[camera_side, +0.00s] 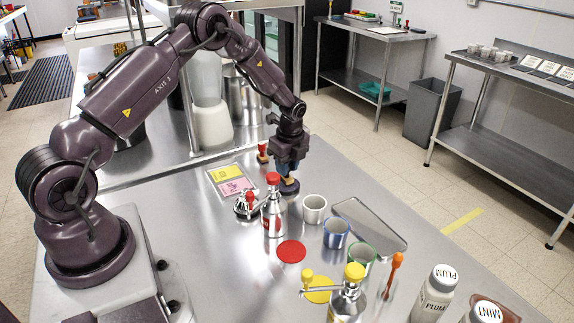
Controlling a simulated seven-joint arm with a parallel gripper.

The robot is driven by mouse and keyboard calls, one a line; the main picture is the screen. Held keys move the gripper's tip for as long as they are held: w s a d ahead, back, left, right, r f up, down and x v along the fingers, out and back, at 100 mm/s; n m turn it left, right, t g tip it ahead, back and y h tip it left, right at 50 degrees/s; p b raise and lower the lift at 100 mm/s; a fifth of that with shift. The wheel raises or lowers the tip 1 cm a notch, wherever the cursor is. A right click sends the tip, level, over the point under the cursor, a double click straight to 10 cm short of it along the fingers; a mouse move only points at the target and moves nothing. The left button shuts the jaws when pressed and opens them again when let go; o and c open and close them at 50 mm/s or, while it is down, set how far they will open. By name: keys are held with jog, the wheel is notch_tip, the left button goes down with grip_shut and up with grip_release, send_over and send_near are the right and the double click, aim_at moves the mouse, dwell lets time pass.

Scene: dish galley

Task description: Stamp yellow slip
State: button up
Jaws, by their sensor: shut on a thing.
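The yellow slip (226,172) lies flat on a pale board on the steel counter, above a pink slip (236,187). My gripper (287,170) is to the right of the slips, low over the counter and pointing down. It is shut on what looks like a stamp (284,180), with a tan part showing below the fingers. A dark round piece (290,187) sits directly below; I cannot tell whether it is the stamp's base or a separate pad. The fingers hide most of the held thing. A red-topped stamp (262,151) stands left of my gripper.
Cups (314,209), an empty tray (372,225), a red disc (291,251) and a yellow-capped container (349,293) crowd the front right.

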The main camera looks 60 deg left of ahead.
jog(key=shift+f, duration=0.6)
dwell(1.1)
jog(key=shift+r, duration=3.55)
jog(key=s+a, duration=1.3)
jog(key=a, duration=0.1)
jog(key=shift+w+d+f, duration=0.15)
jog(key=shift+f, duration=1.45)
jog(key=shift+w+d+f, duration=0.1)
jog(key=shift+f, duration=1.45)
jog(key=shift+f, duration=0.6)
